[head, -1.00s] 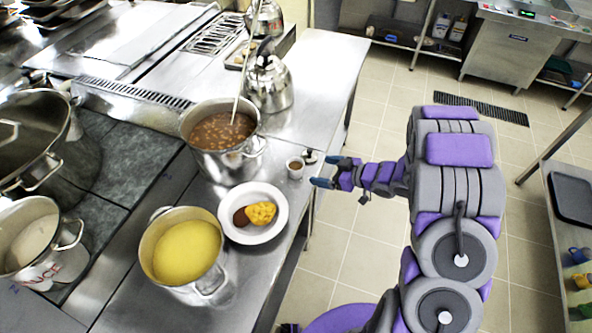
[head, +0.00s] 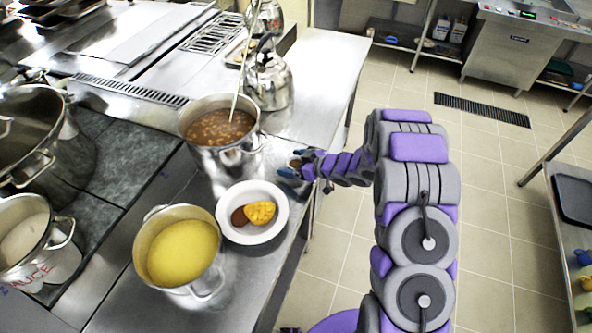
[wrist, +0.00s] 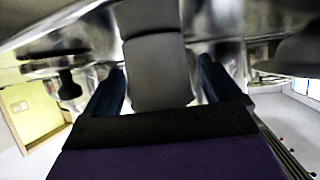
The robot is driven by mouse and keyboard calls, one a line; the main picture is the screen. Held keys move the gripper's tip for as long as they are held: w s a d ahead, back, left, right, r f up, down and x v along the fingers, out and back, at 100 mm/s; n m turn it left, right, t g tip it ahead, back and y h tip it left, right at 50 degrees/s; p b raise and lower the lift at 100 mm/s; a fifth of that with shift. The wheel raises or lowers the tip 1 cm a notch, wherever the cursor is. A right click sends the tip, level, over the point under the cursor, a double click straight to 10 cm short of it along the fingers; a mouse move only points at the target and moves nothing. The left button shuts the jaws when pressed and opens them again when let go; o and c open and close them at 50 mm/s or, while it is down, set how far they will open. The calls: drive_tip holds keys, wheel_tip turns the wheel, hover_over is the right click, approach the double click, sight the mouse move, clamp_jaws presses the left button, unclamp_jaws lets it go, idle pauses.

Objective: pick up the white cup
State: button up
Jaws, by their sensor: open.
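The white cup is mostly hidden in the head view; a bit of its brown contents (head: 295,163) shows between the fingertips, near the counter's right edge. My gripper (head: 289,174) is open, low over the counter, with its blue fingers around the cup's place. In the wrist view, the open gripper (wrist: 161,88) has one blue finger on each side of a shaded grey shape. That shape may be the cup, but I cannot tell for sure. Whether the fingers touch the cup is not clear.
A white plate (head: 229,225) with food lies just left of my gripper. A pot of brown stew (head: 222,160) stands behind it, and a pot of yellow soup (head: 148,262) stands front left. A steel kettle (head: 270,88) stands further back.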

drive_tip(key=shift+w+a+f, duration=0.1)
drive_tip(key=shift+a+f, duration=0.1)
drive_tip(key=shift+a, duration=0.15)
drive_tip(key=shift+c, duration=0.2)
drive_tip(key=shift+d, duration=0.1)
drive_tip(key=c, duration=1.2)
wheel_tip(320, 180, up, 10)
drive_tip(key=p, duration=0.3)
drive_tip(key=shift+r, duration=0.1)
